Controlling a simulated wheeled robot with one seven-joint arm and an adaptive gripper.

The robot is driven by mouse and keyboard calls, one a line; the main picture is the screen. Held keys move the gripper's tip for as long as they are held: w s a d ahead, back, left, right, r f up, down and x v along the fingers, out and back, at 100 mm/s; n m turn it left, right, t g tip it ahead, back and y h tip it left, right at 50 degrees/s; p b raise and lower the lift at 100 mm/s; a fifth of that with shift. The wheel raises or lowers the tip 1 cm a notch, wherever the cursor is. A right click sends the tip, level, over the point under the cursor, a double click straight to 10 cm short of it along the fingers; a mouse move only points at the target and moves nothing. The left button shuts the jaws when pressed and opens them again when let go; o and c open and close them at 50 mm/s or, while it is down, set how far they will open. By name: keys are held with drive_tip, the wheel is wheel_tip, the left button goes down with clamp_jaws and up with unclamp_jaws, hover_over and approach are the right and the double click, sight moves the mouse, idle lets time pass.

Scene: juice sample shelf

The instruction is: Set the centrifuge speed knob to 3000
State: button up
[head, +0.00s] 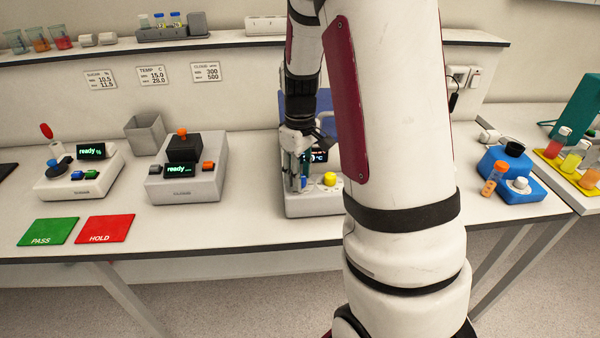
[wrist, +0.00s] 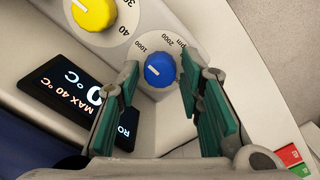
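The centrifuge speed knob (wrist: 160,70) is blue and round, with a short white mark on its left part. Its white dial (wrist: 150,45) reads 1000, 2000 and rpm; the remaining numbers are hidden. My gripper (wrist: 159,75) is open, its teal-padded fingers on either side of the blue knob; I cannot tell whether they touch it. In the head view my gripper (head: 299,185) points down at the left part of the grey machine (head: 312,208), hiding most of the knob.
A yellow knob (wrist: 94,12) with 30 and 40 marks sits beside the blue one. A dark display (wrist: 78,95) reads MAX 40 °C. A grey device (head: 185,188) stands left of the machine. A blue device (head: 512,183) stands at right beyond my arm.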

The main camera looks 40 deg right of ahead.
drive_tip(key=shift+c, duration=0.3)
clamp_jaws()
drive_tip(key=shift+m, duration=0.4)
drive_tip(key=m, duration=0.2)
drive_tip(key=shift+m, duration=0.4)
drive_tip(key=m+p, duration=0.1)
drive_tip(key=m, duration=0.2)
drive_tip(key=shift+m, duration=0.3)
drive_tip(key=m, duration=0.3)
drive_tip(key=shift+m, duration=0.3)
drive_tip(key=shift+m+p, duration=0.45)
drive_tip(key=shift+m, duration=1.25)
